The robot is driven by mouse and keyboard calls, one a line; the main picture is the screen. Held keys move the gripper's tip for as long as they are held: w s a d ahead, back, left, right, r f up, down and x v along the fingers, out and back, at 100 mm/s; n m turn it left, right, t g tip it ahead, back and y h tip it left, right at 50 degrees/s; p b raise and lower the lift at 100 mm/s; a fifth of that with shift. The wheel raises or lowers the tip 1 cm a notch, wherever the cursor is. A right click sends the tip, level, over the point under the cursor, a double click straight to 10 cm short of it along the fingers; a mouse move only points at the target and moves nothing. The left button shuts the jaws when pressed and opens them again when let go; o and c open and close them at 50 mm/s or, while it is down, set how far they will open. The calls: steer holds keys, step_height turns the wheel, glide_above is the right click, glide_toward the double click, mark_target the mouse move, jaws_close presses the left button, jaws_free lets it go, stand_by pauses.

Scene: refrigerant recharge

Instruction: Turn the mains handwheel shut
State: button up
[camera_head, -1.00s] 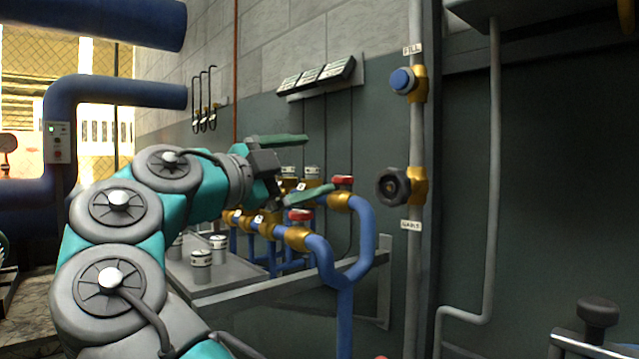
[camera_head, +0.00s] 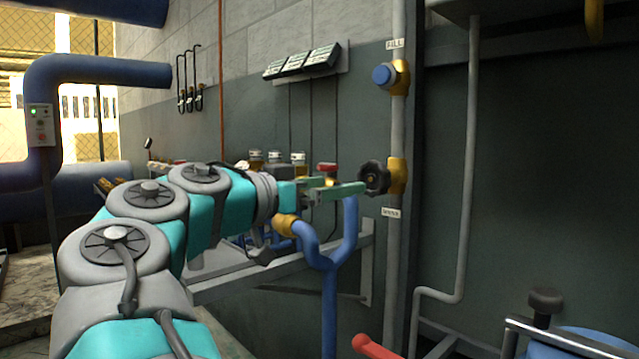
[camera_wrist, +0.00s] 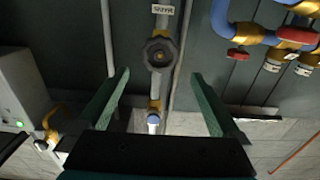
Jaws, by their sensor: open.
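The black handwheel (camera_head: 374,178) sits on a brass valve body (camera_head: 397,176) on the vertical grey pipe, above a small white label (camera_head: 391,212) that I read only in part. My gripper (camera_head: 350,186) is open, with its green fingers pointing at the handwheel from the left. In the head view the fingertips overlap the wheel's near edge. In the wrist view the handwheel (camera_wrist: 160,51) shows between and beyond the two spread fingers (camera_wrist: 161,73), with nothing held. I cannot tell whether a finger touches it.
A blue knob (camera_head: 383,76) on a brass valve is higher on the same pipe; it also shows in the wrist view (camera_wrist: 153,118). Blue pipes (camera_head: 330,262) with brass fittings and a red handle (camera_head: 327,168) stand close to my arm. A grey frame (camera_head: 215,289) runs below.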

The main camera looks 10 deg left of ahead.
mark_target(369, 181)
steer(key=p+x, duration=0.3)
steer(key=x, duration=0.5)
steer(key=shift+w+d+r+p, duration=0.15)
steer(key=shift+w+d+p, duration=0.1)
steer(key=shift+p, duration=0.15)
steer(key=shift+c, duration=0.6)
steer(key=c, duration=1.2)
steer(key=shift+o, duration=0.2)
steer(key=shift+f+b, duration=0.25)
steer(key=shift+b, duration=0.2)
steer(key=shift+b, duration=0.4)
steer(key=shift+f+m+b, duration=0.1)
steer(key=shift+m+b, duration=0.2)
steer(key=shift+b, duration=0.3)
